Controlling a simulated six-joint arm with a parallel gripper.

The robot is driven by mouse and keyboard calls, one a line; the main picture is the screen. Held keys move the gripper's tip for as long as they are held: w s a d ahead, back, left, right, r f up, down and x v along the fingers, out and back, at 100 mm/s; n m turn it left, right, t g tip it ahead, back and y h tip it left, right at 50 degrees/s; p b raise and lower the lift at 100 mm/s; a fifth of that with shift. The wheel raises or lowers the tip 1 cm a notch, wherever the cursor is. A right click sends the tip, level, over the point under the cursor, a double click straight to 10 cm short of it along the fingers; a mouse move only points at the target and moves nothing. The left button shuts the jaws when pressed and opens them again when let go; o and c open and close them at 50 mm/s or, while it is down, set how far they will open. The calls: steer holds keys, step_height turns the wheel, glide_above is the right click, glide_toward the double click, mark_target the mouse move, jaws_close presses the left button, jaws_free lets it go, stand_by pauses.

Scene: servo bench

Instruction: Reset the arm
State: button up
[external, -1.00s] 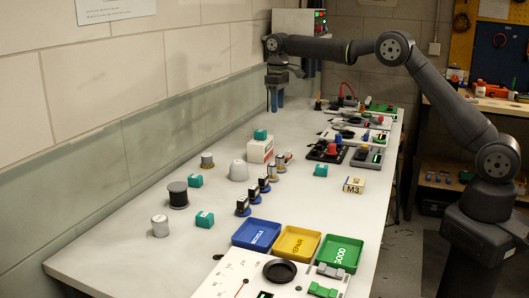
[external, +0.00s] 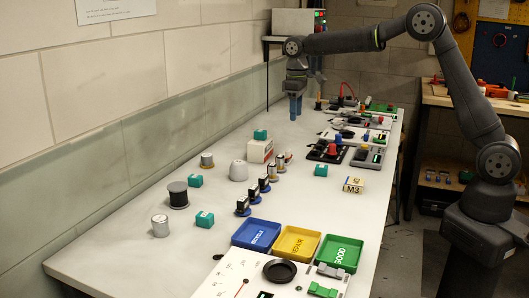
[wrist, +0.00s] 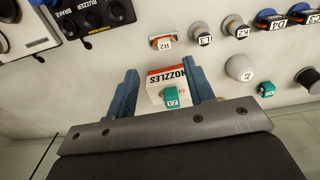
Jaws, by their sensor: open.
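My gripper (external: 296,107) is raised above the far part of the bench, pointing down, with its two blue fingers apart. In the wrist view the open fingers (wrist: 163,95) appear on either side of a white and red NOZZLES box (wrist: 162,85) with a teal block (wrist: 171,97) at it. The fingers hold nothing. In the external view the box (external: 260,150) stands on the bench well in front of my gripper, with clear space between them.
Blue (external: 247,244), yellow (external: 287,254) and green (external: 352,243) trays sit at the near end. Servos, a white dome (external: 239,171), a dark spool (external: 178,199) and teal blocks are spread across the bench. Test devices (external: 324,153) line the right side. A wall bounds the left.

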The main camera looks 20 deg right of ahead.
steer(key=s+d+f, duration=0.1)
steer(key=s+f, duration=0.1)
steer(key=s, duration=0.6)
steer(key=s+d+f, duration=0.1)
steer(key=s+f, duration=0.1)
steer(key=s, duration=0.5)
steer(key=shift+s+d+f+n, duration=0.3)
steer(key=shift+s+d, duration=0.05)
